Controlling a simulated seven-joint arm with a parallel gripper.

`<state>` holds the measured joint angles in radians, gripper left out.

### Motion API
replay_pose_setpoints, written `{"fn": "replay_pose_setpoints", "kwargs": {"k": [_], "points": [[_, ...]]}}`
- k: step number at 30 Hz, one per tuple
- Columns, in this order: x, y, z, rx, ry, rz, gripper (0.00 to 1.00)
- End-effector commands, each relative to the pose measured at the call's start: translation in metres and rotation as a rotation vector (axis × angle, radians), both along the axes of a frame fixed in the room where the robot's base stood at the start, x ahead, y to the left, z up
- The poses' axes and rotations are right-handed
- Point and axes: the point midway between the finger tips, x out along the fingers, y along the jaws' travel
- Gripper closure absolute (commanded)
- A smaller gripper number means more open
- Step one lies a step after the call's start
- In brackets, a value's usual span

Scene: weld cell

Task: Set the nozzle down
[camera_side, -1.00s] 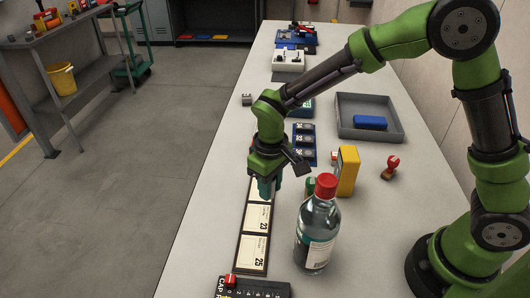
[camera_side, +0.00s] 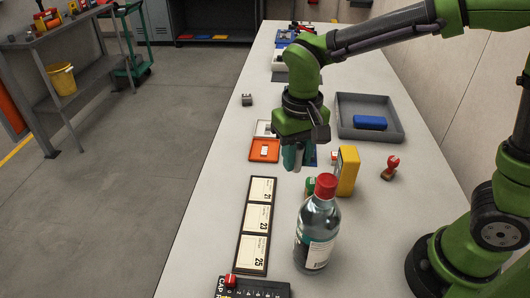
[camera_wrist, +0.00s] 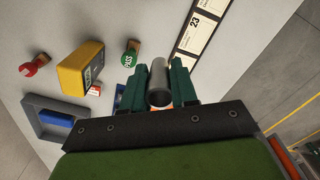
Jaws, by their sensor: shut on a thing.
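My gripper (camera_side: 294,160) is shut on the nozzle and hangs above the bench, fingers down, behind the bottle and to the left of the yellow box. In the wrist view the nozzle (camera_wrist: 159,78) is a grey metal tube, gripped between the two green fingers (camera_wrist: 160,88) with its round open end showing. In the side view the fingers mostly hide it. A label strip (camera_side: 241,235) with cards marked 21, 23 and 25 lies on the bench, nearer the camera than the gripper. The cards look bare.
A red-capped bottle (camera_side: 316,238) and a yellow box (camera_side: 347,170) stand close by. An orange tray (camera_side: 264,157) lies left of my gripper. A grey bin (camera_side: 392,136) holds a blue block (camera_side: 370,122).

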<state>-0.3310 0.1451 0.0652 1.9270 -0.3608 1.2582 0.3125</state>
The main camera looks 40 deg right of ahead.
Motion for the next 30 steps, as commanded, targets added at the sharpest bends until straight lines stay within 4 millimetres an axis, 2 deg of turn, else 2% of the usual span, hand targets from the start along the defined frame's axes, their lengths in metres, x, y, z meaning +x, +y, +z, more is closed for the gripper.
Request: {"fn": "replay_pose_setpoints", "kwargs": {"k": [9,16,18,26,30], "points": [[-0.026,-0.019,0.0,0.002,-0.003,-0.674,1.0],[-0.038,-0.027,-0.001,0.004,-0.003,-1.01,1.0],[-0.038,-0.027,-0.022,-0.002,0.003,-1.0,1.0],[-0.038,-0.027,-0.061,-0.001,0.002,-0.998,1.0],[-0.038,-0.027,-0.089,-0.002,0.002,-0.997,1.0]]}}
